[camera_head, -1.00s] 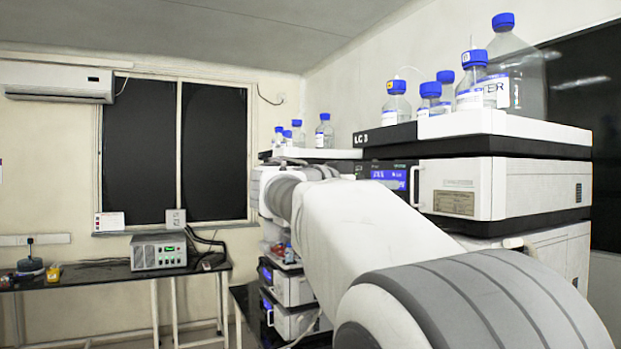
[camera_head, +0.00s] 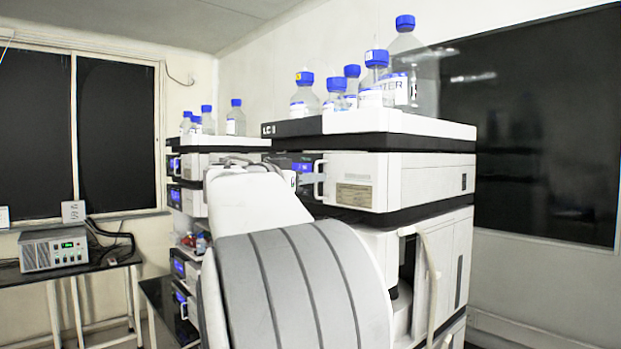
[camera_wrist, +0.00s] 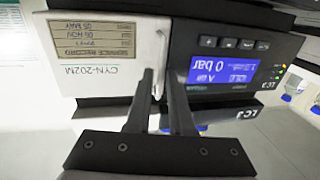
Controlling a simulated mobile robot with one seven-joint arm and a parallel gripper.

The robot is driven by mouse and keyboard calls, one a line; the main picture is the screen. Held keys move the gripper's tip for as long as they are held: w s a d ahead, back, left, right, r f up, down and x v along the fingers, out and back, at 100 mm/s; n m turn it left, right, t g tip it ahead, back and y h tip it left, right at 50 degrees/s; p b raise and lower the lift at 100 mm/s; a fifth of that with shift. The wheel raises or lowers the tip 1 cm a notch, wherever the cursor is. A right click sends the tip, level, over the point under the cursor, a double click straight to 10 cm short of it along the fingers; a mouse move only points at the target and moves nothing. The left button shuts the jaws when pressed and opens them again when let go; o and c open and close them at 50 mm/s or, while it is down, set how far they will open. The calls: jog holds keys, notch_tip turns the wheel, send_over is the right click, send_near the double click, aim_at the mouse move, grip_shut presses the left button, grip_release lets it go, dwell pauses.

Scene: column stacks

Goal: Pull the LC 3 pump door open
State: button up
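The LC 3 pump (camera_head: 300,168) is in the upper part of the stack in the head view, with its white front door (camera_head: 350,192) closed. A white vertical handle (camera_head: 319,178) stands on the door's left edge. In the wrist view, which is upside down, the door (camera_wrist: 95,55) carries a tan label, and the blue display (camera_wrist: 222,72) reads 0 bar. My gripper (camera_wrist: 162,80) is open, its two dark fingers apart on either side of the white handle (camera_wrist: 157,82). I cannot tell whether they touch it. The arm hides most of the gripper in the head view.
Blue-capped bottles (camera_head: 378,75) stand on the tray (camera_head: 380,124) above the pump. A second stack (camera_head: 190,165) is further back at left. A bench with a grey instrument (camera_head: 53,250) stands at far left. A hose (camera_head: 428,280) hangs on the cabinet's front.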

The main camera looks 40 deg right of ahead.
grip_shut()
dwell(1.3)
